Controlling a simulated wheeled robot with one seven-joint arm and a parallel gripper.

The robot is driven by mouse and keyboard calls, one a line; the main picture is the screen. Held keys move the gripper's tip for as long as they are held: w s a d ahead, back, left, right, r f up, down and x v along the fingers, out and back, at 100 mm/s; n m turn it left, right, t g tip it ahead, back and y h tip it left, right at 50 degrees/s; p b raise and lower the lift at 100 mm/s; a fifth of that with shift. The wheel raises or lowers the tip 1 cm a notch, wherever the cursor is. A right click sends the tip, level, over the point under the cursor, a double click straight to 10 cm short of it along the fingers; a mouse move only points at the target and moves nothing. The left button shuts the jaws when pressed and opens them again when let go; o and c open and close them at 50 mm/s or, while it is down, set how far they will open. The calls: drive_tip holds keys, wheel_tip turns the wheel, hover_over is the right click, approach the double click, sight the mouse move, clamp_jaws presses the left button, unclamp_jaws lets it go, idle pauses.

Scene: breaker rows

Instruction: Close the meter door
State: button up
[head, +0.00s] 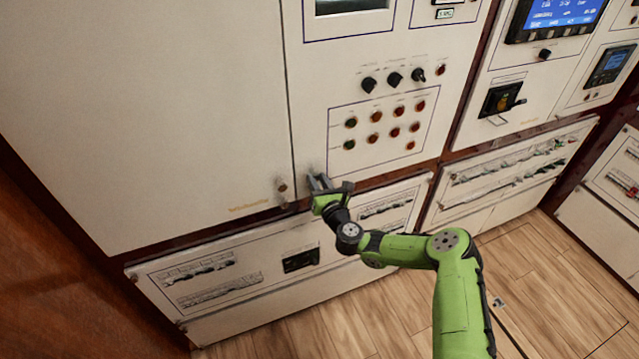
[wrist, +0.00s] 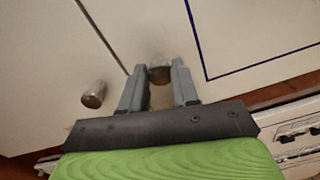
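The meter door appears to be the off-white cabinet panel (head: 385,75) with a display window, black dials and rows of small coloured buttons. It looks almost flush with its surround; a small opening cannot be judged. My gripper (head: 320,182) is at the panel's lower left corner. In the wrist view, a small metal knob (wrist: 160,75) on this panel lies between the two grey fingertips. The fingers are parted, one on each side of the knob. Whether they press on it cannot be told. In the head view the gripper hides this knob.
A large plain door (head: 150,110) is just left across a thin seam, with its own knob (head: 283,188) close to my gripper. A low breaker panel (head: 225,280) runs below. More cabinets (head: 545,80) stand at right. The wooden floor (head: 535,275) in front is clear.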

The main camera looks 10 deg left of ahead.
drive_tip(key=o, duration=0.4)
drive_tip(key=shift+w+a, duration=0.3)
drive_tip(key=shift+w, duration=0.05)
drive_tip(key=shift+o, duration=0.2)
drive_tip(key=b+v, duration=0.3)
drive_tip(key=v, duration=1.3)
